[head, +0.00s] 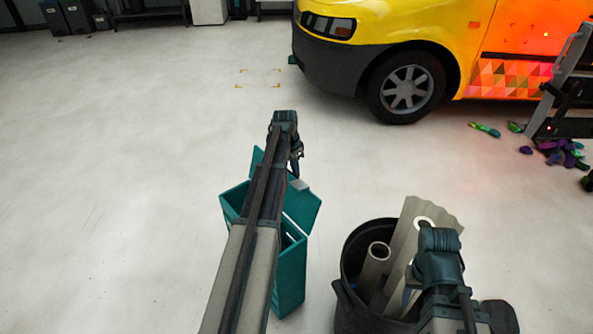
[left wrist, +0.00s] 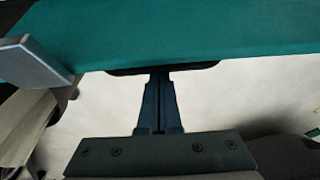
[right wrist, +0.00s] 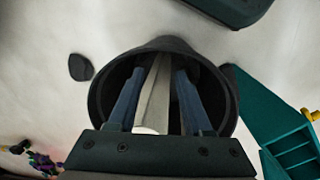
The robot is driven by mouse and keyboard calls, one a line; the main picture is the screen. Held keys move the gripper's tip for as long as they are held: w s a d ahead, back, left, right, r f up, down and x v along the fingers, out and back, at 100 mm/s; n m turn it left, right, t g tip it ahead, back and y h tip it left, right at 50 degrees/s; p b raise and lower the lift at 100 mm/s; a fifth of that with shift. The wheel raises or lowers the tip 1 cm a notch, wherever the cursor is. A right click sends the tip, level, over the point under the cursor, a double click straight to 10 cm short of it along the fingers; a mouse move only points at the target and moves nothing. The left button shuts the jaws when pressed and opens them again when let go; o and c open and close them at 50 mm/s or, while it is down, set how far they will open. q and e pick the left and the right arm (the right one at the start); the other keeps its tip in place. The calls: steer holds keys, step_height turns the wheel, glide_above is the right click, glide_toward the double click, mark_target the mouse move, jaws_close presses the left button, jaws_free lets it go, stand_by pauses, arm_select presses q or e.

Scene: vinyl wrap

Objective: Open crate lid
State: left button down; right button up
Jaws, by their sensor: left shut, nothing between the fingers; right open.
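The teal crate (head: 291,275) stands on the floor below my left arm, which hides much of it. Its teal lid panel (head: 304,208) is tilted up, with a grey handle (head: 300,185) at its upper edge. My left gripper (head: 295,168) is shut and empty beside the lid's far side. In the left wrist view, the lid (left wrist: 200,30) spans the top and the shut fingers (left wrist: 160,82) point at its edge; contact cannot be told. The handle (left wrist: 35,65) is left of them. My right gripper (right wrist: 158,85) is open above the black bin.
The black bin (head: 347,310) holds several pale rolls (head: 375,262) and stands right of the crate. A yellow and orange van (head: 400,35) is parked behind. Colourful scraps (head: 555,152) lie at the right. The floor at the left is clear.

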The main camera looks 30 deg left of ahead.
arm_select(q)
steer(key=shift+s+a+r, duration=0.1)
steer(key=shift+s+r, duration=0.1)
steer(key=shift+s, duration=0.25)
steer(key=shift+s+a+r+t+p, duration=0.25)
steer(key=shift+s+r+t+p, duration=0.1)
steer(key=shift+s, duration=0.1)
steer(key=shift+s+a+r+t+p, duration=0.2)
steer(key=shift+s+r+t, duration=0.1)
steer(key=shift+s, duration=0.15)
steer(key=shift+w+d+f, duration=0.15)
steer(key=shift+w+d, duration=0.05)
steer(key=shift+w, duration=0.25)
steer(key=w+p+v, duration=0.1)
steer(key=p+v, duration=0.7)
steer(key=shift+r, duration=0.35)
